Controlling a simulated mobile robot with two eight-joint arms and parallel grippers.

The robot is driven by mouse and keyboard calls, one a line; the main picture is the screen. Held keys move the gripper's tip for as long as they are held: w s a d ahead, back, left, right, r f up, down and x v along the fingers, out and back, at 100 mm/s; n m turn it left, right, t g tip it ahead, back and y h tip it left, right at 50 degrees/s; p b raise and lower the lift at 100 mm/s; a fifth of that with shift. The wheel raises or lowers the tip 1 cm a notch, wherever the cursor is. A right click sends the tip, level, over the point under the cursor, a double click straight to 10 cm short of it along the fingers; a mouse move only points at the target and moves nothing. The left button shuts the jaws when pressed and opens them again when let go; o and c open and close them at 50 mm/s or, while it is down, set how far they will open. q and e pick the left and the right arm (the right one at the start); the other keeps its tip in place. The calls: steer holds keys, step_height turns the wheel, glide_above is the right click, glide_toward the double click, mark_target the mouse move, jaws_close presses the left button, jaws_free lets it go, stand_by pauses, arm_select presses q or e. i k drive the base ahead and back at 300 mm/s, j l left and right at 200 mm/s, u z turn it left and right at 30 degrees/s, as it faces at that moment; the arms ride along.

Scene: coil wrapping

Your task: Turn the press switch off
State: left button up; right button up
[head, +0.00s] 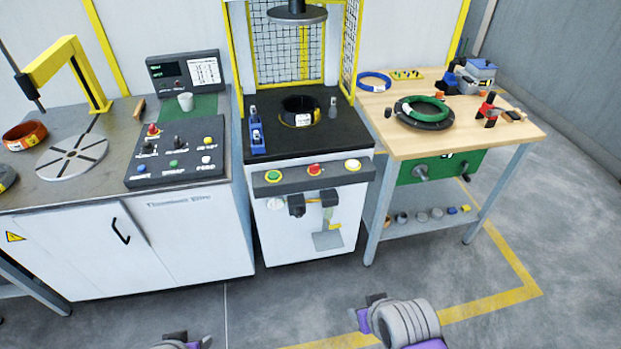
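The press (305,225) stands in the middle of the head view, a white cabinet with a black top. Its front strip (345,179) carries a green button (273,176), a red button (314,169) and a white button (352,165). Below the strip are a black switch-like block (297,206) and a smaller dark fitting (328,199); whether either is on or off cannot be told. My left gripper (197,342) is only partly in view at the bottom edge. My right gripper (368,312) is low, in front of the press and apart from it. Their fingers are too small to read.
A control panel (175,155) with several knobs sits on the left bench (190,209). A wooden table (440,147) on the right holds a green coil (424,110) and tools. A black coil (300,110) lies on the press bed. The floor before the press is clear.

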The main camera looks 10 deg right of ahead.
mark_target(313, 168)
steer(key=i+l+u, duration=0.15)
steer(key=i, duration=0.25)
steer(key=i+l+u, duration=0.15)
steer(key=i, duration=0.25)
steer(key=i+l+u, duration=0.15)
steer(key=i, duration=0.25)
